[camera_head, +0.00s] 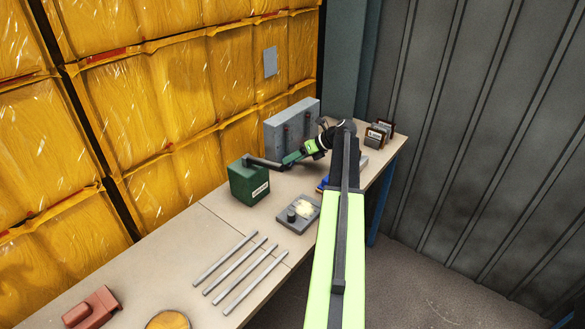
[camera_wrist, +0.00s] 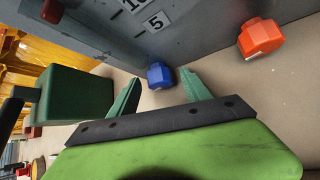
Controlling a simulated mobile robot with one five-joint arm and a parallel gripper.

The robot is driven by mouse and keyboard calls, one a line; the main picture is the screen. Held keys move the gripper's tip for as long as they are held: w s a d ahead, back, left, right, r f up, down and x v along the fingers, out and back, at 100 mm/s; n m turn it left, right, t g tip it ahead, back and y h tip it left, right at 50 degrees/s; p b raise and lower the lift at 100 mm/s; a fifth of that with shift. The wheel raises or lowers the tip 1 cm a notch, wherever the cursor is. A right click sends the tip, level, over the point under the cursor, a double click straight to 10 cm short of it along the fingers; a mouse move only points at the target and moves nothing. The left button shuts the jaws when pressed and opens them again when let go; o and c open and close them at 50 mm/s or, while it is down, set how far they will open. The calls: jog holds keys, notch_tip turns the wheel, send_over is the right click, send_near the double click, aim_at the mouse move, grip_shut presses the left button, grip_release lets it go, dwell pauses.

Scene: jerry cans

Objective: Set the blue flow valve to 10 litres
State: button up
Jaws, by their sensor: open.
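The blue flow valve (camera_wrist: 160,75) shows in the wrist view as a small blue knob at the edge of the grey panel (camera_wrist: 210,38), below a "5" label (camera_wrist: 156,22) and a partly cut-off "10". My gripper (camera_wrist: 161,80) is open, its two green fingers spread on either side of the blue knob. I cannot tell whether they touch it. In the head view my gripper (camera_head: 291,159) is in front of the grey panel box (camera_head: 277,131); the blue knob is not discernible there.
An orange-red knob (camera_wrist: 261,37) is right of the blue one in the wrist view. A green jerry can (camera_head: 249,184) stands left of my gripper. A grey device (camera_head: 299,211) and several metal rods (camera_head: 235,262) lie nearer on the bench. Small boxes (camera_head: 378,134) stand at the far end.

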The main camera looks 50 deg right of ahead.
jog(key=shift+w+a+f, duration=0.15)
jog(key=shift+w+f, duration=0.1)
grip_shut()
jog(key=shift+a, duration=0.25)
jog(key=shift+d, duration=0.2)
dwell(0.6)
